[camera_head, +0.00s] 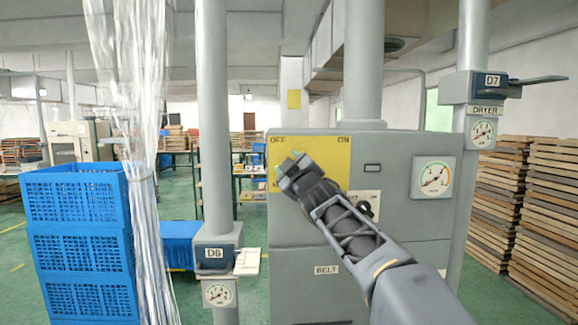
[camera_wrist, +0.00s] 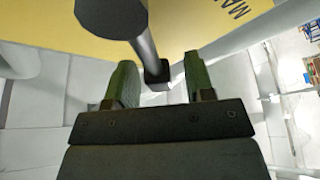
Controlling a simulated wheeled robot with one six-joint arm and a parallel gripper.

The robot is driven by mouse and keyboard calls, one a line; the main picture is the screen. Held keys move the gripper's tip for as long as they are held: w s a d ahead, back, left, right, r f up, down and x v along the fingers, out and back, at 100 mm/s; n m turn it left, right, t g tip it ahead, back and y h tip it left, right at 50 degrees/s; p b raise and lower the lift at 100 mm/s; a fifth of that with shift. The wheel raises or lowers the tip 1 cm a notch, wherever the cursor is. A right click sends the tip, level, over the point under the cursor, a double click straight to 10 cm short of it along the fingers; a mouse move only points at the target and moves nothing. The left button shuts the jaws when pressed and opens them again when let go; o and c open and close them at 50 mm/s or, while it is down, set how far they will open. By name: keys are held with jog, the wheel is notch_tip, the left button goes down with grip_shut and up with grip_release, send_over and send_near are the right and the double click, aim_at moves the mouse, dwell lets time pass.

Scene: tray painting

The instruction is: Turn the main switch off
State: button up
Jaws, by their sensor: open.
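The yellow switch plate (camera_head: 335,150) is on the front of the grey machine, with OFF at its upper left and ON at its upper right. In the wrist view the plate (camera_wrist: 215,25) shows part of its lettering. The main switch's dark lever (camera_wrist: 140,38) runs from a round hub at the top to a blocky end lying between my fingers. My gripper (camera_head: 290,164) is in front of the plate's left part and hides the lever in the head view. In the wrist view my gripper (camera_wrist: 160,70) is open, with gaps beside the lever's end.
A lever box marked D6 (camera_head: 215,255) is on a pipe at left, and one marked D7 (camera_head: 488,85) at upper right. A gauge (camera_head: 432,178) is right of the plate. Blue crates (camera_head: 78,240) stand at left, wooden stacks (camera_head: 550,200) at right.

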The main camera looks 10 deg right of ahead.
jog(key=b+v, duration=0.2)
jog(key=v, duration=1.1)
jog(key=shift+s+b, duration=0.3)
jog(key=shift+s, duration=0.1)
jog(key=shift+d+f, duration=0.1)
